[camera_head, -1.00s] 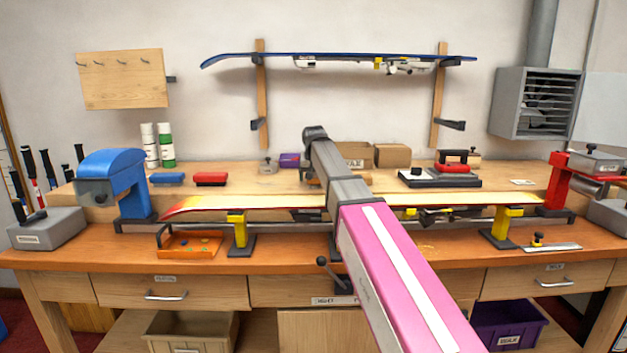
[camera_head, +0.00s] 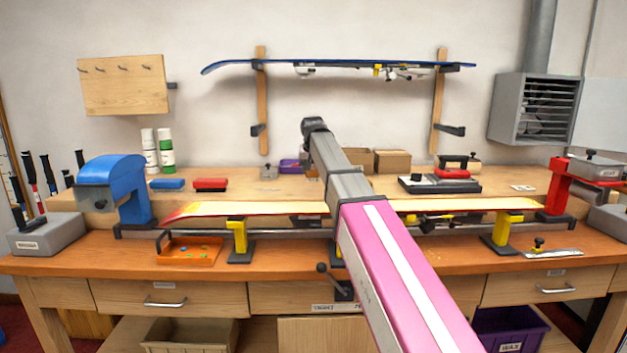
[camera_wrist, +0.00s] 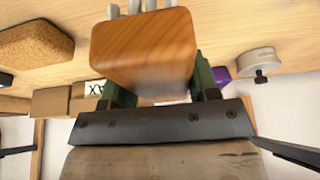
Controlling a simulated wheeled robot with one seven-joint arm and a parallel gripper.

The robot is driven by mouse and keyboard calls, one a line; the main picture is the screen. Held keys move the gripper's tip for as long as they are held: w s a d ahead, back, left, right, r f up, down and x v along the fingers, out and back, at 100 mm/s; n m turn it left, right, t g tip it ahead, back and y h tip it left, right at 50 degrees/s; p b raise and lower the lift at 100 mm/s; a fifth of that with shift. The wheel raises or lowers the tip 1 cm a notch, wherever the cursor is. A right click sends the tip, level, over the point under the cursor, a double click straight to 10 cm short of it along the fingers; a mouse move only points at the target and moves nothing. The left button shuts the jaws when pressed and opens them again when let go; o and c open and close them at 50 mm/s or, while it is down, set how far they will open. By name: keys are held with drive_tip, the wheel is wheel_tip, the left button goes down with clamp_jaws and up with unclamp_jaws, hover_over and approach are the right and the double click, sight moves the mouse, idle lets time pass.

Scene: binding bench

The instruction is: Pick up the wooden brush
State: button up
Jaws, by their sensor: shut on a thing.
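The wooden brush (camera_wrist: 145,48) shows large in the wrist view as a rounded orange-brown block. Pale tufts stick out past its top edge in that view. My gripper (camera_wrist: 158,78) has its two green fingers on either side of the block and is shut on it. In the head view my arm (camera_head: 345,185) reaches over the bench, and its front links hide most of the gripper and brush.
A ski (camera_head: 280,209) lies across yellow-topped supports in front of the raised shelf. Cardboard boxes (camera_head: 392,160) and a purple box (camera_head: 289,165) stand behind my arm. A blue-edged ski (camera_head: 330,57) hangs on the wall rack above. A cork block (camera_wrist: 36,44) shows in the wrist view.

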drive_tip(key=s+a+r, duration=0.6)
drive_tip(key=s+a, duration=0.1)
drive_tip(key=a, duration=0.1)
drive_tip(key=shift+s+r, duration=0.15)
drive_tip(key=shift+s, duration=0.15)
drive_tip(key=shift+a, duration=0.1)
drive_tip(key=o, duration=0.5)
drive_tip(key=c, duration=0.3)
